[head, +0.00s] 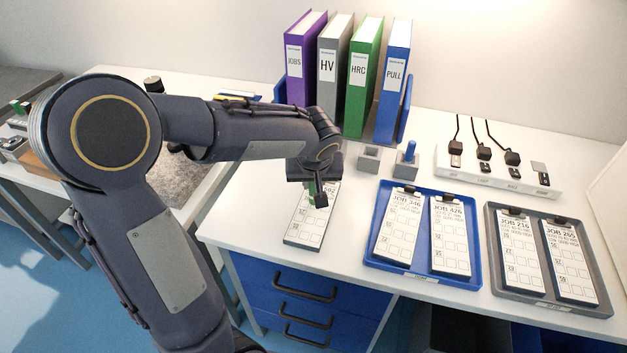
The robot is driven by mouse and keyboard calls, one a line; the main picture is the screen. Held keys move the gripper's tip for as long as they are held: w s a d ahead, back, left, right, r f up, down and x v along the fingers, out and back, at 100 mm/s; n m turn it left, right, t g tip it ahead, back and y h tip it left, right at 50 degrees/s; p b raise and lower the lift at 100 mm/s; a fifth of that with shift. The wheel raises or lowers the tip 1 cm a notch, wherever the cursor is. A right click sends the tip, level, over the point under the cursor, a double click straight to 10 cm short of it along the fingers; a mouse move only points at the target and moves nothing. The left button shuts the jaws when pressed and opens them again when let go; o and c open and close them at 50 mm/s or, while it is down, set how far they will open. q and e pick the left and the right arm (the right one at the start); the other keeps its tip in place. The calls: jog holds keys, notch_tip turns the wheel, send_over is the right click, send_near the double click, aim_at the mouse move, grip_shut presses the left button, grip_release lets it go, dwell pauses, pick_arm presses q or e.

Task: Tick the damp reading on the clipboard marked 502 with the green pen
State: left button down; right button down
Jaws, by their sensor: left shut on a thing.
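The clipboard marked 502 (300,238) lies flat on the white table, apart from the trays. Its sheet has rows of boxes, too small to read, and its top end is partly hidden by my arm. My left gripper (316,200) points down over the upper part of this clipboard. It is shut on the green pen (312,188), of which only a small green part shows between the fingers. I cannot tell whether the pen's tip touches the sheet. My right gripper is not in view.
A blue tray (368,250) and a grey tray (487,250) each hold two clipboards at the right. Behind stand a grey empty holder (369,160), another with a blue pen (410,151), several binders (365,80) and a white power strip (520,187).

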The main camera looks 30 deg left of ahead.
pick_arm(q)
jog(key=shift+s+d+f+b, duration=0.1)
jog(key=shift+s+d+b, duration=0.1)
jog(key=shift+b, duration=0.5)
dwell(0.9)
jog(key=shift+w+d+b, duration=0.2)
jog(key=shift+w+b, duration=0.25)
jog(key=shift+b, duration=0.25)
dwell(1.1)
jog(key=shift+r, duration=0.2)
jog(key=shift+r+p, duration=2.15)
jog(key=shift+r, duration=0.75)
